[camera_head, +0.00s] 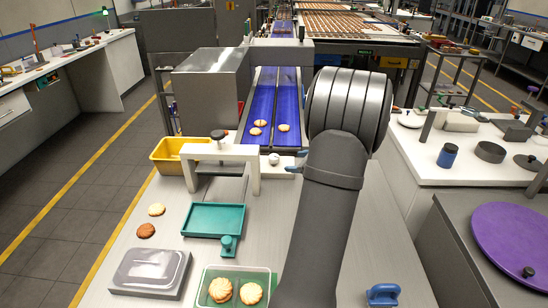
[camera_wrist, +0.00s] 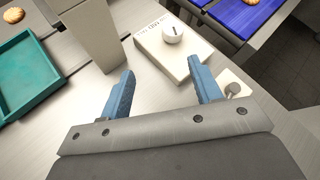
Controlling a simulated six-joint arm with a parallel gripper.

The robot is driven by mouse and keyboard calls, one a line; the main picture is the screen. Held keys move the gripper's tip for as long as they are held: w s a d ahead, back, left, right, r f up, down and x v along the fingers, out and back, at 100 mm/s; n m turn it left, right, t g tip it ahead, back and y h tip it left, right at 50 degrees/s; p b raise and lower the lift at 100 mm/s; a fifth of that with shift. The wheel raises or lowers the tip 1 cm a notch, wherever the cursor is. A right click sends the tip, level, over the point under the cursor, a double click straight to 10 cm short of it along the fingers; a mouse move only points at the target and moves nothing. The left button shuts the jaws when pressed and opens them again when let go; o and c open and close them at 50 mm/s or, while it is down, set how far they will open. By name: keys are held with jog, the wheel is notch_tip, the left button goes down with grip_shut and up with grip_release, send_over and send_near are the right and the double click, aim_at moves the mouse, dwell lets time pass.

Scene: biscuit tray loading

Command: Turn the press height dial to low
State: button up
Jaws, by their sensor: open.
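The press height dial is a round white knob (camera_wrist: 172,33) on a pale box (camera_wrist: 185,55) in the wrist view; the lettering there is too small to read. The knob also shows in the head view (camera_head: 274,158), beside the white press frame (camera_head: 248,180). My gripper (camera_wrist: 161,66) is open and empty. Its two blue fingers are apart, on the near side of the box, with the knob beyond the fingertips and not between them. In the head view my gripper (camera_head: 295,161) is mostly hidden behind my arm, just right of the dial.
A small lever on a pale base (camera_wrist: 233,88) sits right of the right finger. A press post (camera_wrist: 92,35) stands left of the box. A teal tray (camera_head: 188,232), a yellow bin (camera_head: 160,158) and a blue conveyor (camera_head: 262,103) with biscuits are nearby.

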aim_at(274, 157)
jog(key=w+a+f+m, duration=0.1)
jog(key=w+a+f, duration=0.1)
jog(key=w, duration=0.1)
jog(key=w+a+f+m+t, duration=0.1)
jog(key=w+a+f+m, duration=0.1)
jog(key=w+a, duration=0.1)
jog(key=w+a+f+m+t, duration=0.1)
jog(key=w+a+f+m, duration=0.1)
jog(key=w, duration=0.3)
jog(key=shift+w+a+f+h, duration=0.15)
jog(key=shift+a, duration=0.2)
jog(key=shift+w+a+f+h, duration=0.1)
jog(key=shift+a+h, duration=0.05)
jog(key=shift+a, duration=0.2)
jog(key=c, duration=1)
